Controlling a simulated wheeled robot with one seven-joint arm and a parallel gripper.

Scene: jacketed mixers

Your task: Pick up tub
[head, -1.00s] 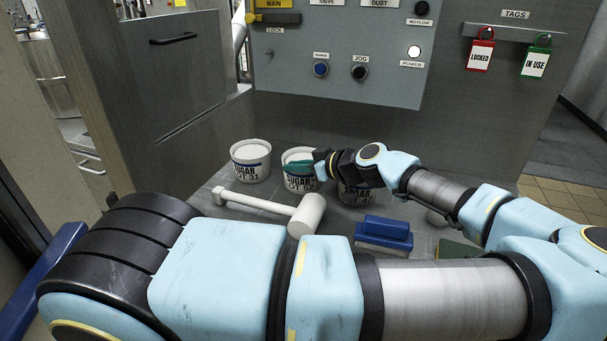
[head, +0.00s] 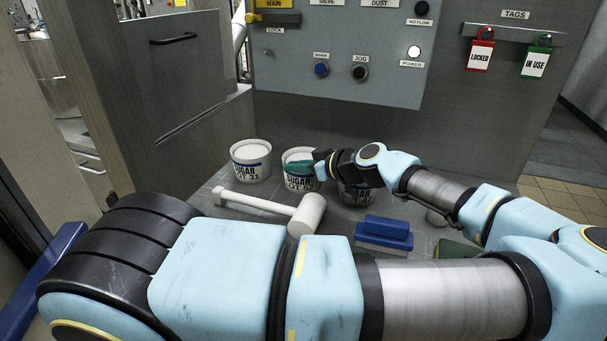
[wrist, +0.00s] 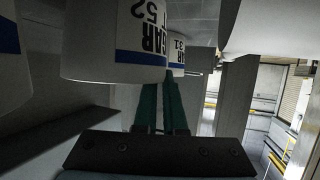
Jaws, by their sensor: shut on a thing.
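Three white tubs with blue-banded sugar labels stand in a row on the grey surface: a left tub (head: 251,162), a middle tub (head: 298,183) and a right tub (head: 357,196). My gripper (head: 303,163) reaches in from the right, over the right tub and partly hiding it. Its teal fingers are shut on the middle tub at its upper edge. In the wrist view the fingers (wrist: 161,100) run up to white tubs, a near tub (wrist: 110,45) and one behind it (wrist: 179,55). The exact contact is hidden there.
A white mallet (head: 304,214) lies in front of the tubs, with a blue block (head: 384,232) to its right. A panel with buttons (head: 340,60) stands behind. A locked tag (head: 480,56) and an in-use tag (head: 536,63) hang at upper right.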

